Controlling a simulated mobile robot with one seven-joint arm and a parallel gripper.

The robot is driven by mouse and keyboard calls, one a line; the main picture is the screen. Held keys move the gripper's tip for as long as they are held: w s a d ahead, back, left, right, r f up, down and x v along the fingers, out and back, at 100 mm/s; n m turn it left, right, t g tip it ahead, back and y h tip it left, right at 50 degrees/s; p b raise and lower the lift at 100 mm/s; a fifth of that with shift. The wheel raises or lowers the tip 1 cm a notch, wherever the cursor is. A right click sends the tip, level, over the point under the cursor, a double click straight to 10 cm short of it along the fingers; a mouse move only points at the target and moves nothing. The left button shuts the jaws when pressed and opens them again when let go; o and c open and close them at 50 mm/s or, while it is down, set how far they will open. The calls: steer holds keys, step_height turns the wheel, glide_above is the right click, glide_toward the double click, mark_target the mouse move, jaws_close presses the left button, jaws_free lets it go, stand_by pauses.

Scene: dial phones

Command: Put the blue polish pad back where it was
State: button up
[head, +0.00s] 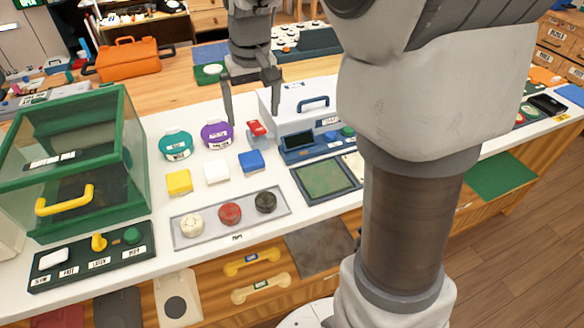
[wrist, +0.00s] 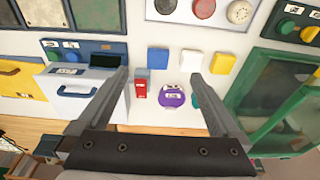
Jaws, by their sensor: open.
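The blue polish pad (head: 251,161) lies on the white counter, right of a white pad (head: 216,172) and a yellow pad (head: 179,182). My gripper (head: 253,108) is open and empty, pointing down above the counter, behind the blue pad in the head view. It also shows in the wrist view (wrist: 157,77), its fingers wide apart with a small red object and a purple-lidded jar showing between them.
The purple jar (head: 217,135), teal jar (head: 176,145) and red object (head: 257,130) stand near the pads. A white-and-blue machine (head: 297,145) is to the right, a green glass case (head: 110,140) to the left. A tray (head: 181,238) with three round knobs lies in front.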

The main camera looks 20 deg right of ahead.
steer(key=s+r+t, duration=0.2)
steer(key=s+t, duration=0.1)
steer(key=s, duration=1.9)
steer(key=shift+r+t, duration=0.35)
steer(key=shift+t, duration=0.05)
